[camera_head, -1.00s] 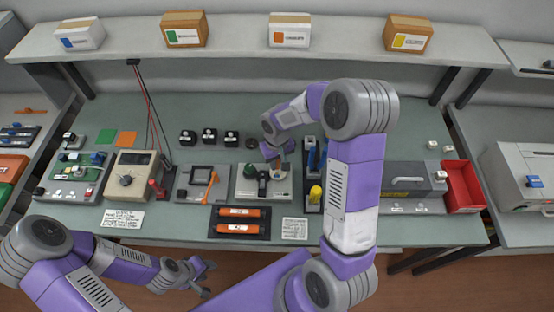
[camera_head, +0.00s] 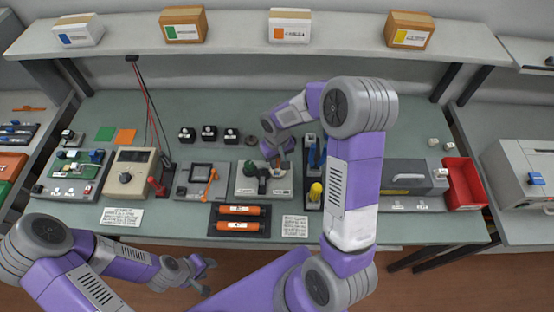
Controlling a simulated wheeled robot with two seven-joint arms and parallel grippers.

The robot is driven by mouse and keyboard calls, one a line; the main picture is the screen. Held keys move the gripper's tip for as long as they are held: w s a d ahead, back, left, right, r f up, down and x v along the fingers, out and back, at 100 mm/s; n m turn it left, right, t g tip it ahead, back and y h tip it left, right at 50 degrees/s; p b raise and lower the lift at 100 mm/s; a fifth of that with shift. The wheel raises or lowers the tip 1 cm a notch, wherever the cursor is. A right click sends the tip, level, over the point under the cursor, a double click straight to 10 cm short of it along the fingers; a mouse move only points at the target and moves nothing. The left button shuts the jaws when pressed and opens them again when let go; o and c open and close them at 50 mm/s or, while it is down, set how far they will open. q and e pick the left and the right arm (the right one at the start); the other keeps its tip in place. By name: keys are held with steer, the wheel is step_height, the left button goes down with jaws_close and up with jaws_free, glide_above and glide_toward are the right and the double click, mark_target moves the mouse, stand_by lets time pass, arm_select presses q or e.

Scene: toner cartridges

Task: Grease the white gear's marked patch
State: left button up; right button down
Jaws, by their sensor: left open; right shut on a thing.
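My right gripper (camera_head: 277,153) reaches down over a light grey station (camera_head: 243,192) in the middle of the bench. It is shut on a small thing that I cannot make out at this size. A dark green part (camera_head: 251,168) and a black part stand on the station, just left of and below the gripper. I cannot clearly tell the white gear or its marked patch there; the gripper covers part of the station. My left gripper (camera_head: 205,273) is open and empty, in front of the bench at the lower left.
A dark rack with blue tools and a yellow one (camera_head: 316,192) stands right of the station, close to my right arm. A grey frame station (camera_head: 188,190) is at left, a red bin (camera_head: 463,184) at right.

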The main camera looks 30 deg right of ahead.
steer(key=shift+f, duration=0.25)
steer(key=shift+s+a+b, duration=0.15)
steer(key=shift+b, duration=0.2)
steer(key=shift+w+d, duration=0.25)
steer(key=shift+s+a, duration=0.1)
